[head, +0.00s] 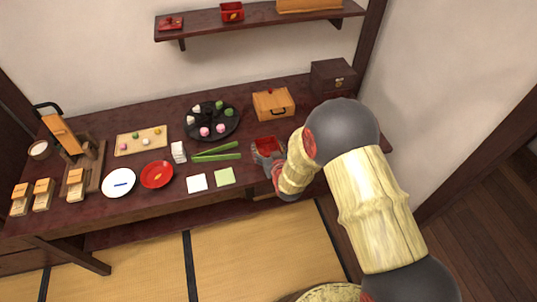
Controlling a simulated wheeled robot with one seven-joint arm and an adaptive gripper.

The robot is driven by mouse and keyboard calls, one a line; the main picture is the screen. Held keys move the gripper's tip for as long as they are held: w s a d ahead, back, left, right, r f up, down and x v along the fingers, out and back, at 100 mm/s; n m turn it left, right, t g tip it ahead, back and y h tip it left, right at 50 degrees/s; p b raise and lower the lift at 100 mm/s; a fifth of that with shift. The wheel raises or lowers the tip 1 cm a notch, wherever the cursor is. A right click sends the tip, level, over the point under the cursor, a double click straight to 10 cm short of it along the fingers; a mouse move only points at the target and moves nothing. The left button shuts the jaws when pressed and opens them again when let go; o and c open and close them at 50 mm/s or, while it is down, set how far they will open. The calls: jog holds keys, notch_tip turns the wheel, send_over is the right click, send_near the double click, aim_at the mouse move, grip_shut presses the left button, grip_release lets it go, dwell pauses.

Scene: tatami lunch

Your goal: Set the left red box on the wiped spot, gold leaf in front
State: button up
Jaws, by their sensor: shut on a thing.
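A small open red box (268,143) is at the table's front right, partly hidden by my gripper (264,157). My gripper is shut on this box from the front. I cannot tell whether the box touches the tabletop. No gold leaf shows on its visible part; its front side is mostly hidden. Another red box (232,12) with a gold mark on its front stands on the wall shelf. I cannot make out a wiped spot on the dark red table (90,122).
Green stalks (216,155), a white paper (197,182) and a green paper (224,176) lie left of my gripper. A wooden box (273,104) and a black plate of sweets (225,130) stand behind. A dark chest (333,77) is at the back right.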

aim_at(269, 152)
jog(key=shift+w+d+f+b, duration=0.15)
jog(key=shift+f+b, duration=0.3)
jog(key=shift+f, duration=0.5)
jog(key=shift+w+d+f+b, duration=0.15)
jog(key=shift+f+b, duration=0.3)
jog(key=shift+f, duration=0.5)
jog(key=shift+f, duration=0.15)
jog(key=o, duration=1.2)
